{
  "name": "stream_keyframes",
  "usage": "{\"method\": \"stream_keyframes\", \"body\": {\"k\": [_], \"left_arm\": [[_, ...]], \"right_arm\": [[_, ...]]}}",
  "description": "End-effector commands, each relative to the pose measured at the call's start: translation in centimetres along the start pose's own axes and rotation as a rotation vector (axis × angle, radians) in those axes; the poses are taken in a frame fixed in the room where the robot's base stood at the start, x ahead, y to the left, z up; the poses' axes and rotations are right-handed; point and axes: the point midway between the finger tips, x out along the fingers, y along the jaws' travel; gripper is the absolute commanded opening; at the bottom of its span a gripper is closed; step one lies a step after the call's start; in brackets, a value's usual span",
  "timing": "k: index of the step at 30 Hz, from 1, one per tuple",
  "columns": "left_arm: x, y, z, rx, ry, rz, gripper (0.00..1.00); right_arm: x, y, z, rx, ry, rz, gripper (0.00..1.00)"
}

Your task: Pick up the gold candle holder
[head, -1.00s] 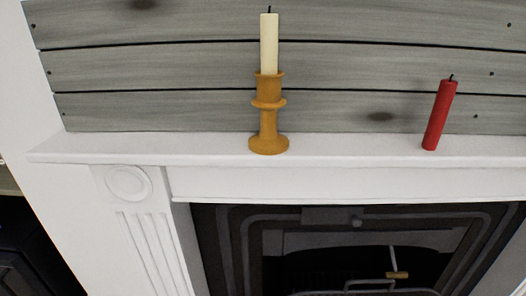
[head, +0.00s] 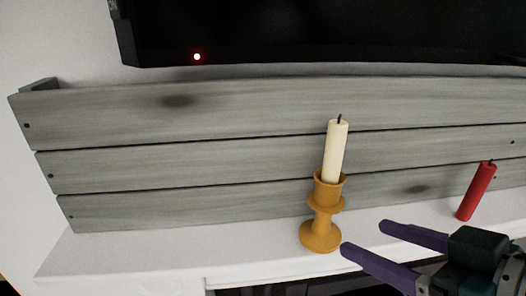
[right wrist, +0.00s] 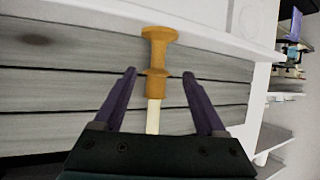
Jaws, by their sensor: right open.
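The gold candle holder (head: 321,216) stands upright on the white mantel, with a cream candle (head: 336,152) in its top. My right gripper (head: 362,236) comes in from the lower right in the head view, its two purple fingers apart and pointing at the holder from its right. In the right wrist view the holder (right wrist: 157,58) appears upside down, beyond the fingertips and roughly between their lines. The cream candle (right wrist: 153,116) shows between the fingers of the right gripper (right wrist: 160,78) in that picture. Nothing is gripped. My left gripper is not in view.
A red candle (head: 477,191) stands on the mantel (head: 110,255) to the right, beyond my right gripper. Grey wooden boards (head: 240,135) rise behind the holder. A black screen (head: 330,30) hangs above them. The mantel left of the holder is clear.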

Motion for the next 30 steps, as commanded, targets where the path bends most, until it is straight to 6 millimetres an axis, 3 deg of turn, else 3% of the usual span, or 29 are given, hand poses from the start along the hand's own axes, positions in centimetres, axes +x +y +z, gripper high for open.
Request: {"method": "stream_keyframes", "body": {"k": [1,4,10,30], "left_arm": [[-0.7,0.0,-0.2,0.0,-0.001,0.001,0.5],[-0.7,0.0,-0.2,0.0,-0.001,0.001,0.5],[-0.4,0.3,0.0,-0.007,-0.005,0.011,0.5],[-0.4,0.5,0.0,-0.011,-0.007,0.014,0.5]], "right_arm": [[-0.2,0.5,-1.0,-0.003,0.022,0.001,0.73],[0.6,0.8,-1.4,0.001,0.049,0.002,0.73],[3.5,0.8,-1.5,0.002,0.052,0.002,0.73],[9.8,0.5,-1.9,0.0,0.05,0.0,0.73]]}}
